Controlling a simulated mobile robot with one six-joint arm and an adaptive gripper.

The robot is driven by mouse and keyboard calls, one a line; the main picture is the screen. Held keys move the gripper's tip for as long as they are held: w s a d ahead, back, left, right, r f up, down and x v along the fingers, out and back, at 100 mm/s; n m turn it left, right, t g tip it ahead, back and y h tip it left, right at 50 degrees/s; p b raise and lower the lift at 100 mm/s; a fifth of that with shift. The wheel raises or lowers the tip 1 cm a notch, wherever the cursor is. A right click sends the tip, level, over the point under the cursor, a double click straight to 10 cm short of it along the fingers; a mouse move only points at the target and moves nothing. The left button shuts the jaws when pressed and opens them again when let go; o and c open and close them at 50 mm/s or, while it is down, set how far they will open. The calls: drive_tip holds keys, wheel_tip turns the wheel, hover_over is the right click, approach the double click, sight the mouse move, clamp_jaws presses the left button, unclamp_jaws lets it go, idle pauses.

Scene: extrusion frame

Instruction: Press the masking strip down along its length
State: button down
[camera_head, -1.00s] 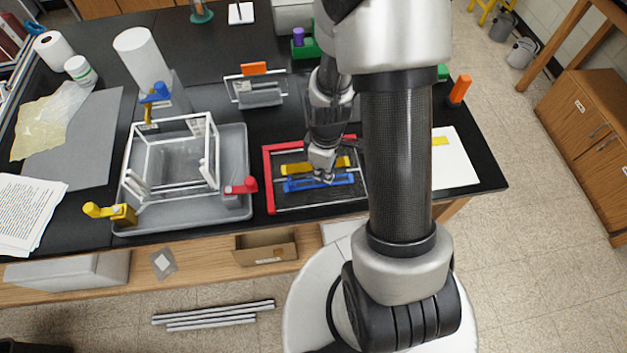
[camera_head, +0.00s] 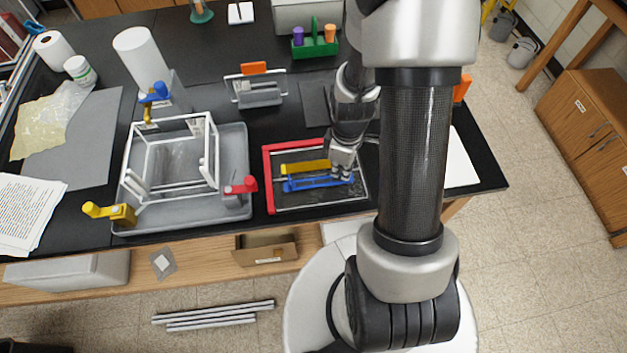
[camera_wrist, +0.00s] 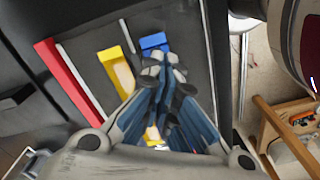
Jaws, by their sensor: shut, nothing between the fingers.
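A blue bar (camera_head: 303,184) and a yellow bar (camera_head: 305,168) lie parallel in a red-edged work tray (camera_head: 268,186), with a thin grey rod between them. In the wrist view, the yellow bar (camera_wrist: 110,62) has a pale tan piece (camera_wrist: 125,80) beside it; I cannot tell whether this is the masking strip. My gripper (camera_head: 342,178) is shut and empty, fingers pointing down at the right part of the bars. In the wrist view my gripper (camera_wrist: 163,66) has its tips near the end of the blue bar (camera_wrist: 154,43). Whether they touch is unclear, and the fingers hide what lies beneath.
Left of the work tray, a grey tray (camera_head: 236,205) holds a white extrusion frame (camera_head: 163,127) with coloured clamps. Behind stand a holder with an orange clip (camera_head: 254,69) and a green caddy (camera_head: 316,47). White paper (camera_head: 461,165) lies right, partly behind my arm.

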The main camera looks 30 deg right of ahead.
drive_tip(key=shift+f+b, duration=0.85)
drive_tip(key=shift+f, duration=0.15)
idle(0.8)
drive_tip(key=shift+r, duration=0.1)
drive_tip(key=shift+r+p, duration=0.8)
drive_tip(key=shift+r, duration=0.15)
drive_tip(key=shift+f, duration=0.1)
approach(305, 184)
drive_tip(key=shift+w+a+f, duration=0.1)
drive_tip(key=shift+f, duration=2.65)
drive_tip(key=shift+f+b, duration=1)
drive_tip(key=shift+r+p, duration=0.7)
drive_tip(key=shift+r, duration=0.25)
